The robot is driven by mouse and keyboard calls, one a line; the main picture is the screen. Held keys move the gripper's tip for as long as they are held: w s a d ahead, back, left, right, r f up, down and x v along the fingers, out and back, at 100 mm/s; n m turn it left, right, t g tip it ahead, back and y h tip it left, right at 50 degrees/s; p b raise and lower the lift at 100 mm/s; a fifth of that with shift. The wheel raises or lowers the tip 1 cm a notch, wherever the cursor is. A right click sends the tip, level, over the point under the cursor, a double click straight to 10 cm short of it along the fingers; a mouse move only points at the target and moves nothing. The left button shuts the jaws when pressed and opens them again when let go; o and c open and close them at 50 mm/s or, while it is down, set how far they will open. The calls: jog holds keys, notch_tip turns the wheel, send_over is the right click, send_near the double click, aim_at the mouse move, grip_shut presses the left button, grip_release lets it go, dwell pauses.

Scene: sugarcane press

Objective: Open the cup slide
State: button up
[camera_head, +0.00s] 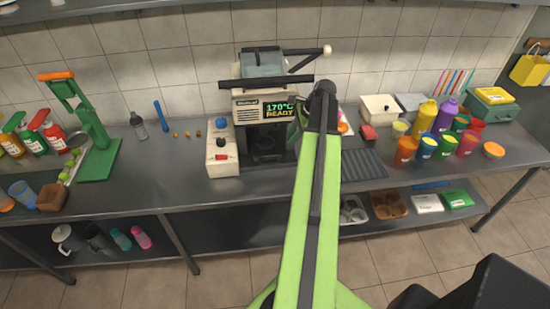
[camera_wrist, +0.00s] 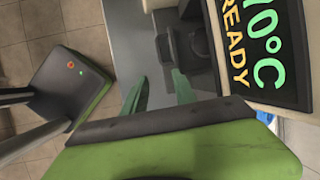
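The press machine (camera_head: 247,108) stands at the back of the counter, its display reading 170°C READY. The display (camera_wrist: 262,45) fills the right of the wrist view, turned sideways. Below it in the head view is a dark bay (camera_head: 264,146) with a dark round shape inside, perhaps the cup slide; I cannot tell how far it is out. In the wrist view, my gripper (camera_wrist: 159,80) has two green fingers apart with nothing between them. Dark block-like parts (camera_wrist: 168,48) of the bay lie just beyond the fingertips. In the head view my arm hides the fingers.
A white control box (camera_head: 222,160) with blue and red buttons stands left of the bay. A dark ribbed mat (camera_head: 363,164) lies to the right. Colored cups and bottles (camera_head: 427,117) crowd the right counter. A green lever press (camera_head: 95,140) stands at left.

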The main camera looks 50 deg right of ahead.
aim_at(272, 163)
jog(key=b+x, duration=1.4)
jog(key=x, duration=0.2)
jog(key=shift+s+d+f, duration=0.1)
jog(key=shift+f, duration=0.05)
jog(key=shift+w+f+b, duration=0.35)
jog(key=shift+f+b, duration=0.1)
jog(key=shift+b, duration=0.05)
jog(key=shift+r, duration=0.1)
jog(key=shift+c, duration=0.4)
grip_shut()
